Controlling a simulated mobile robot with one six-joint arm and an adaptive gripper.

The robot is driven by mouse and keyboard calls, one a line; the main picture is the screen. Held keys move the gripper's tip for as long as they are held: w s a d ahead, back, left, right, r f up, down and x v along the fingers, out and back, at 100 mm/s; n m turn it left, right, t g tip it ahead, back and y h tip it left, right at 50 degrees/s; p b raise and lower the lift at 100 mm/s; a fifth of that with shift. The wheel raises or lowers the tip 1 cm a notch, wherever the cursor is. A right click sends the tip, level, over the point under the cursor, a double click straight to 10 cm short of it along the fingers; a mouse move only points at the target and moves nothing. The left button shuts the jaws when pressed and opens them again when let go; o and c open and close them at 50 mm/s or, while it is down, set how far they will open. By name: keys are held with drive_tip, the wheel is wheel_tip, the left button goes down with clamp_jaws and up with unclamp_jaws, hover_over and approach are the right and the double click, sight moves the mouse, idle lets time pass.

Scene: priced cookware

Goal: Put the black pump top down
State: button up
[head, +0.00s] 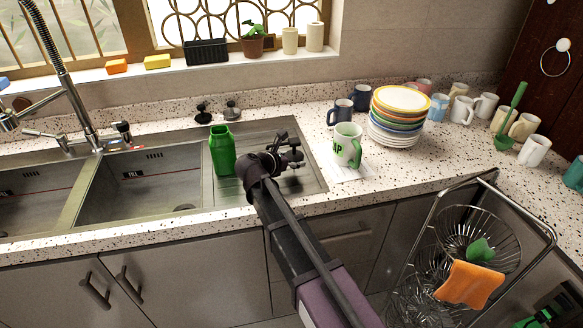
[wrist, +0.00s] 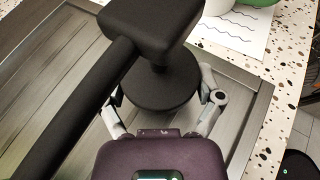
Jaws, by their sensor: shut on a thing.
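The black pump top (wrist: 152,22) fills the middle of the wrist view, with a blocky head, a long spout reaching to the lower left and a round collar below. My gripper (wrist: 164,106) is shut on it, its fingers on either side of the round collar. In the head view my gripper (head: 284,160) is over the ribbed metal drainboard (head: 262,190); the dark pump top is hard to tell from the dark fingers there. The gap between the pump top and the drainboard cannot be judged.
An open green bottle (head: 222,151) stands left of my gripper on the drainboard. A green-and-white mug (head: 347,146) stands on a paper sheet (head: 357,172) to the right, near stacked plates (head: 398,116). The sink basin (head: 140,186) is left; a wire dish rack (head: 480,240) is lower right.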

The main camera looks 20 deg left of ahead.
drive_tip(key=shift+f+b, duration=0.8)
drive_tip(key=shift+f, duration=0.35)
drive_tip(key=shift+f, duration=0.2)
drive_tip(key=o, duration=1)
drive_tip(key=shift+r, duration=0.25)
drive_tip(key=shift+s+a+r+p, duration=0.2)
drive_tip(key=shift+s+r+p, duration=0.15)
drive_tip(key=shift+s, duration=0.15)
drive_tip(key=p+v, duration=0.3)
drive_tip(key=v, duration=0.6)
drive_tip(key=shift+w, duration=0.1)
drive_tip(key=shift+p+v, duration=0.45)
drive_tip(key=shift+v, duration=0.5)
drive_tip(key=shift+f, duration=0.1)
